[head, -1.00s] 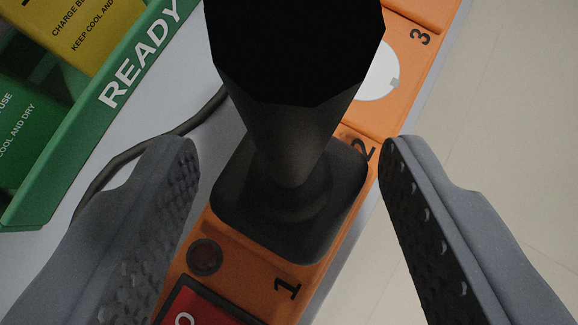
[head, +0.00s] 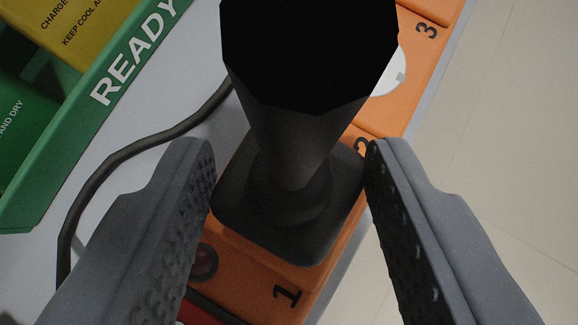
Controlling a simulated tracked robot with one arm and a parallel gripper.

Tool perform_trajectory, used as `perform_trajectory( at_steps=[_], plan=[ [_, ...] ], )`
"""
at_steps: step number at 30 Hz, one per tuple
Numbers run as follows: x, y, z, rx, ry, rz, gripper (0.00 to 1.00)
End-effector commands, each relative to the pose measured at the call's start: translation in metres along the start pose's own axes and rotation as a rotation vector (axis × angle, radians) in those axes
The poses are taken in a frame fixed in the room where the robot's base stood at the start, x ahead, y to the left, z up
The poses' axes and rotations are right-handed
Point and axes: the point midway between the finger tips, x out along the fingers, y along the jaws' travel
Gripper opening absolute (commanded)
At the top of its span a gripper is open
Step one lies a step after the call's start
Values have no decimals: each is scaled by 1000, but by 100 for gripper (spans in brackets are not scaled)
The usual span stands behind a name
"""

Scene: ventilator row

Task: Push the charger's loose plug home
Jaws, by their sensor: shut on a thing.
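The black plug (head: 300,150) stands over the orange power strip (head: 262,290), near the position marked 1. Its wide, square-cornered base sits at the strip, and its round body rises toward the camera. My gripper (head: 292,165) has one finger on each side of the plug, and its fingers are shut on the base at its left and right edges. The plug's underside is hidden, so I cannot tell how far it is seated. A dark cable (head: 150,143) lies on the grey surface to the left.
A green tray (head: 75,140) lettered READY holds yellow (head: 80,30) and green (head: 20,125) packs at upper left. A white round socket cover (head: 388,75) shows partly behind the plug. Pale floor lies at right.

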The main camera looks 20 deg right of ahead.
Motion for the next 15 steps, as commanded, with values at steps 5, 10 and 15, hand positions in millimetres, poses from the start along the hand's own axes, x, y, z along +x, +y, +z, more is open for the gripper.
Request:
perform_trajectory(
  at_steps=[5, 10, 15],
  plan=[
    [0, 0, 2, -1, -3, 0, 0],
    [0, 0, 2, -1, -4, 0, 0],
    [0, 0, 2, -1, -4, 0, 69]
  ],
)
